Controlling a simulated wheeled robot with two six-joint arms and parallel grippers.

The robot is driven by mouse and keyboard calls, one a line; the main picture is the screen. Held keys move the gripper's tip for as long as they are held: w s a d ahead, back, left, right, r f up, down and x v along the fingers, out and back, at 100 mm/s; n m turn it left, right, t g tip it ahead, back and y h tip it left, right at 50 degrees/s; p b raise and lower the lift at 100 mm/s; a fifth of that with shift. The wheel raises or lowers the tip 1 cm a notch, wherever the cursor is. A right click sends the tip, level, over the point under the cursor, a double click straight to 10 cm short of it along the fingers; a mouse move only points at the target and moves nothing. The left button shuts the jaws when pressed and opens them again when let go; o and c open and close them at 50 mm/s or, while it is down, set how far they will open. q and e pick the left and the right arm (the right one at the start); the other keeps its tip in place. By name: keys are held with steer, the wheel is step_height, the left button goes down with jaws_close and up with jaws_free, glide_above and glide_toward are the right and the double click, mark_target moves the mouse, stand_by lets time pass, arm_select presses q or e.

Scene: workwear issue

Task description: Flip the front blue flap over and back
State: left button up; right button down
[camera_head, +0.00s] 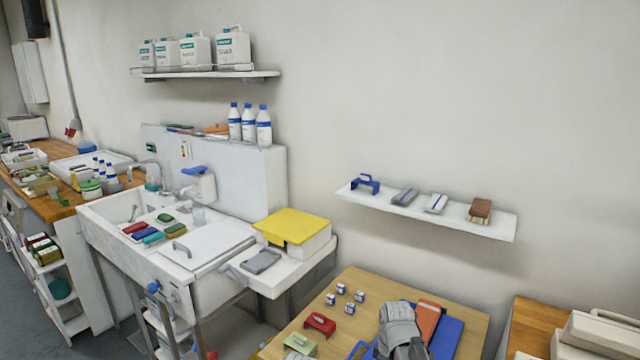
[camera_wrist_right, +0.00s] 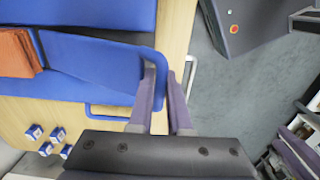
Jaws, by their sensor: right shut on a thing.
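A blue panelled piece lies on the light wooden table (camera_head: 340,295). In the right wrist view its front blue flap (camera_wrist_right: 90,68) has a blue loop (camera_wrist_right: 120,42) along its edge. A second blue panel (camera_wrist_right: 80,12) lies beyond it, and an orange folded piece (camera_wrist_right: 14,53) lies between at the left. My right gripper (camera_wrist_right: 168,72) is shut at the flap's loop edge, near the table edge. In the head view my grey right arm (camera_head: 398,318) covers much of the blue piece (camera_head: 445,335) and the orange one (camera_head: 429,316). My left gripper is not in view.
Several small white-and-blue boxes (camera_head: 341,288), a red block (camera_head: 320,323) and a green block (camera_head: 300,345) stand left on the table. A shelf (camera_head: 470,222) with brushes hangs behind. A sink (camera_head: 170,245) is at left. Grey floor (camera_wrist_right: 220,120) lies beyond the table edge.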

steer(key=f+b, duration=0.1)
steer(key=s+f+b, duration=0.1)
steer(key=f+b, duration=0.2)
steer(key=shift+s+a+f+b, duration=0.15)
steer(key=shift+a+f+b, duration=0.2)
steer(key=shift+f, duration=0.05)
step_height(320, 180, down, 4)
steer(key=b, duration=0.4)
steer(key=shift+f+b, duration=0.25)
steer(key=shift+b, duration=0.05)
steer(key=shift+s+a+r, duration=0.1)
steer(key=c, duration=1.1)
jaws_free()
steer(key=shift+w+r+p, duration=0.25)
steer(key=shift+r+p, duration=0.4)
steer(key=shift+p, duration=0.25)
step_height(320, 180, up, 7)
steer(key=p, duration=0.6)
steer(key=shift+f, duration=0.15)
